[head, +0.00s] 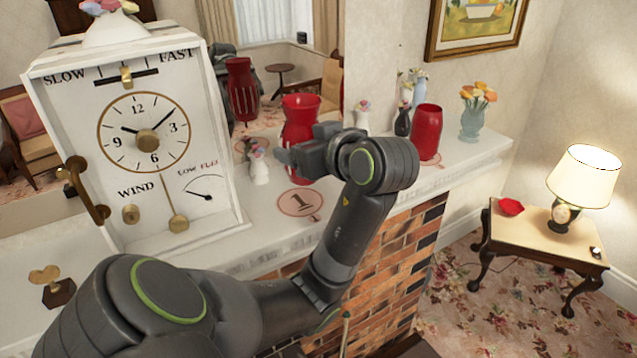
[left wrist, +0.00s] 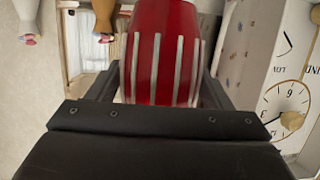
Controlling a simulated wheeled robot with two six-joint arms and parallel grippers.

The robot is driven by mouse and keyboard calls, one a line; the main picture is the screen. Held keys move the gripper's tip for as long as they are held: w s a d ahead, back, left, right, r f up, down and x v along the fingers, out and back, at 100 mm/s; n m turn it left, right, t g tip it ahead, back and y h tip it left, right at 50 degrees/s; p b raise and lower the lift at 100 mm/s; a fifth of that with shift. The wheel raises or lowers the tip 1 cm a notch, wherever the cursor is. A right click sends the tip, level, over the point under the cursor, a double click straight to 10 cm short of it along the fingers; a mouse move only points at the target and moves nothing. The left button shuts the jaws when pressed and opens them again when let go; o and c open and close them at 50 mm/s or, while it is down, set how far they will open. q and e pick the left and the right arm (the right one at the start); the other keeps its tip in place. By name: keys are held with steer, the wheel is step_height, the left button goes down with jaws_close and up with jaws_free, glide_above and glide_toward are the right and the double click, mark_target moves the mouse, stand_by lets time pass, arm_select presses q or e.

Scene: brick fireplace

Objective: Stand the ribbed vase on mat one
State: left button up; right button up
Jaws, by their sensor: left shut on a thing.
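The red ribbed vase (head: 300,112) is upright, with its flared rim above my left gripper (head: 300,158). In the left wrist view the vase (left wrist: 162,55) sits between the two fingers, with pale vertical ribs on red; my left gripper (left wrist: 155,95) is shut on it. Mat one (head: 297,203), a pinkish disc marked 1, lies bare on the white mantel, in front of and below the vase. The gripper hides much of the vase's lower part, and I cannot tell whether its base touches the mantel. My right gripper is not in view.
A large white clock box (head: 150,150) stands left of the mat. A small white vase with flowers (head: 259,165) is close behind the mat's left side. Another red vase (head: 427,133) stands to the right, near dark and blue-green flower vases. A mirror backs the mantel (head: 470,155).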

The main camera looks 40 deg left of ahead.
mark_target(305, 182)
arm_select(q)
steer(key=f, duration=0.2)
steer(key=shift+s+d+f+g+h, duration=0.15)
steer(key=shift+s+f+g+h, duration=0.15)
steer(key=shift+h, duration=0.1)
steer(key=shift+a+f, duration=0.25)
steer(key=shift+f, duration=0.2)
step_height(305, 182, down, 3)
steer(key=shift+s+r+p, duration=0.1)
steer(key=shift+r+p, duration=0.05)
steer(key=shift+p, duration=0.25)
steer(key=shift+f, duration=0.4)
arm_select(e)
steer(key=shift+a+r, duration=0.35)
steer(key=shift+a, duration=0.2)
arm_select(q)
steer(key=o, duration=0.9)
steer(key=shift+f, duration=0.1)
steer(key=o, duration=0.4)
steer(key=shift+c, duration=0.2)
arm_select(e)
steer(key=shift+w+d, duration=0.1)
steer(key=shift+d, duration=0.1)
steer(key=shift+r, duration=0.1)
